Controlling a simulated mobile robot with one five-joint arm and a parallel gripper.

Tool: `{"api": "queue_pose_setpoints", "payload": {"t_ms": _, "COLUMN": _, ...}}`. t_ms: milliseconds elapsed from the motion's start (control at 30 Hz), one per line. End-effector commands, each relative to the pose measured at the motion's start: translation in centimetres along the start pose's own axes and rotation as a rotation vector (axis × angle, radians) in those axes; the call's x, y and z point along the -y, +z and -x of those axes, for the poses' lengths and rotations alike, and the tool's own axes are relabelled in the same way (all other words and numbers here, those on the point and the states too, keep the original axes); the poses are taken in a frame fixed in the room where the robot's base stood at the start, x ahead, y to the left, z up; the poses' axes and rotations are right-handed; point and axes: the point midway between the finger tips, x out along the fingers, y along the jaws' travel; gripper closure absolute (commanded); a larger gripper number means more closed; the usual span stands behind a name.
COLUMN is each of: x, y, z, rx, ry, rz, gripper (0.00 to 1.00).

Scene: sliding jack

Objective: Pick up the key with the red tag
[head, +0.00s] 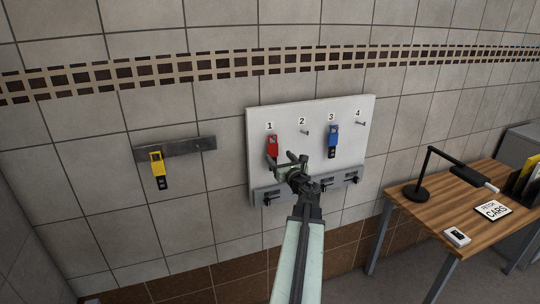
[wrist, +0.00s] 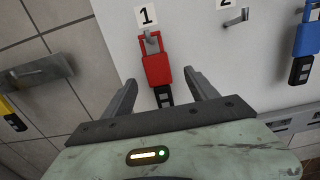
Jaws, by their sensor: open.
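The key with the red tag (head: 272,145) hangs on the peg under the number 1 on the white board (head: 350,108). In the wrist view its red tag (wrist: 157,69) hangs from the hook, with the black key part below it. My gripper (head: 286,160) is in front of the board, just below the red tag. In the wrist view my gripper (wrist: 160,86) is open, with one finger on each side of the key's lower black part. My gripper hides part of the key in the head view.
A blue-tagged key (head: 333,136) hangs at number 3; pegs 2 and 4 are bare. A yellow-tagged key (head: 158,165) hangs on a grey wall strip (head: 190,146) at left. A grey rail (head: 343,178) crosses the board's bottom. A wooden desk (head: 430,212) with a lamp stands right.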

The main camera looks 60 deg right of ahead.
Motion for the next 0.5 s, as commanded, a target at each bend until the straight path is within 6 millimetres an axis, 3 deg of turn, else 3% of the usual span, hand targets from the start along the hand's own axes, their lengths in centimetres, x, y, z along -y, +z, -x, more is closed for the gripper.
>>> {"api": "queue_pose_setpoints", "payload": {"t_ms": 67, "x": -0.1, "y": 0.0, "z": -1.3, "rx": 0.0, "ry": 0.004, "rz": -0.001, "gripper": 0.33}}
{"api": "queue_pose_setpoints", "payload": {"t_ms": 267, "x": -0.5, "y": 0.1, "z": -2.3, "rx": 0.001, "ry": 0.006, "rz": -0.003, "gripper": 0.33}}
{"api": "queue_pose_setpoints", "payload": {"t_ms": 500, "x": -0.6, "y": 0.3, "z": -6.4, "rx": 0.001, "ry": 0.008, "rz": -0.004, "gripper": 0.33}}
